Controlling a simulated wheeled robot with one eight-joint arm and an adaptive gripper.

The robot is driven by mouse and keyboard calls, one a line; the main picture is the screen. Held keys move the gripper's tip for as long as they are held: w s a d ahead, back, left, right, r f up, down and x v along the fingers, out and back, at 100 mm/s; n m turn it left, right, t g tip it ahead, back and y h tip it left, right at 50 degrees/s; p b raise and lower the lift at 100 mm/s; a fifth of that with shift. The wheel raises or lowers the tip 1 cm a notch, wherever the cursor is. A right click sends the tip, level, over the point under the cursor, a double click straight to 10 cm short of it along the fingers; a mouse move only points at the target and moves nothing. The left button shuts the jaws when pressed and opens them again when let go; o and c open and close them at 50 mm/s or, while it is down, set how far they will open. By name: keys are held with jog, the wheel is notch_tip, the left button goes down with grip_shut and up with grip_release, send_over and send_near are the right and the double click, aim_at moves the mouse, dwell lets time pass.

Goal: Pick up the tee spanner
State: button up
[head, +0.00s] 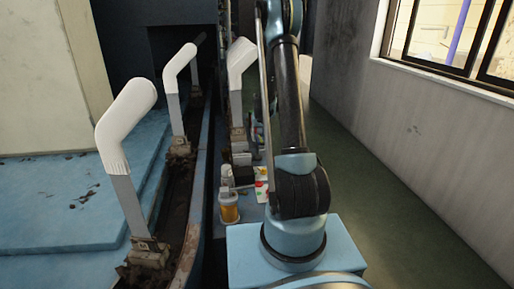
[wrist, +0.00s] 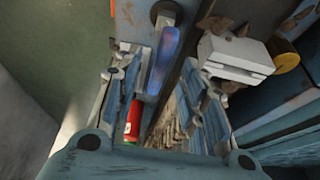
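I cannot make out a clear T-shaped tee spanner in either view. In the wrist view, my gripper (wrist: 160,65) has its two worn blue fingers apart. A long blue handle-like piece (wrist: 163,62) and a red cylinder (wrist: 133,120) show in the gap between them. I cannot tell whether either is part of the spanner, or how far below the fingers they lie. Neither is visibly gripped. In the head view my arm hides the gripper.
A white block (wrist: 235,55) and a yellow-ended cylinder (wrist: 286,56) lie right of the fingers. In the head view, an orange jar (head: 229,207) stands left of my arm. White socks on upright boards (head: 127,120) line the left. The floor on the right (head: 375,190) is clear.

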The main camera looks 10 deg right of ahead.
aim_at(258, 138)
jog(key=shift+w+f, duration=1)
jog(key=shift+f, duration=0.25)
jog(key=shift+x, duration=0.75)
jog(key=shift+c, duration=0.3)
grip_shut()
